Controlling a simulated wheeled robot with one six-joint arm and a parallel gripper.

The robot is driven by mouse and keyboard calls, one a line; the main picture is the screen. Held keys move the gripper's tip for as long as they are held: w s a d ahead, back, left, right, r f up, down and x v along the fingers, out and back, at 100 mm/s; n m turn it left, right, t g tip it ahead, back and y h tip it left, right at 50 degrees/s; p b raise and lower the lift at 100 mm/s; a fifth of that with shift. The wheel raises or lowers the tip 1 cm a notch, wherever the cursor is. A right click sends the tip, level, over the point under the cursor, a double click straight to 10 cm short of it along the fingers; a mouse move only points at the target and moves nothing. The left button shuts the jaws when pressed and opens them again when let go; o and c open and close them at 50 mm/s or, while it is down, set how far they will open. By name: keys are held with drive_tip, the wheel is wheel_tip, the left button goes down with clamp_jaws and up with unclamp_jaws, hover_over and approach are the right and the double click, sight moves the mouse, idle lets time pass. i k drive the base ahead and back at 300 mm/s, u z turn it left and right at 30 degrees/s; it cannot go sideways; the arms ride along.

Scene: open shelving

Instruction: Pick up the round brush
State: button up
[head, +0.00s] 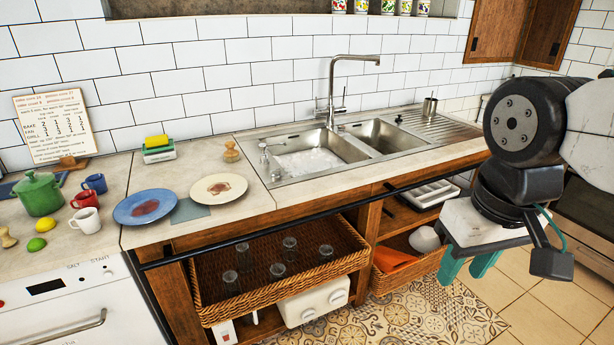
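A small round wooden brush (231,151) with a knobbed top stands on the counter just left of the sink, behind the white plate. Its bristles are too small to make out. My gripper (467,266) hangs at the right of the view, in front of the counter and above the floor. It is far from the brush. Its two teal fingers point down, with a gap between them and nothing visible in it.
Near the brush are the white plate (219,189), blue plate (145,207), yellow-green sponge in its holder (157,149) and soap-filled sink (270,178). Mugs and a green pot (39,195) stand left. A black rail (300,222) runs along the counter front.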

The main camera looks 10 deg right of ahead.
sight(232, 155)
drive_tip(key=u, duration=0.45)
drive_tip(key=i, duration=1.8)
drive_tip(key=u, duration=0.05)
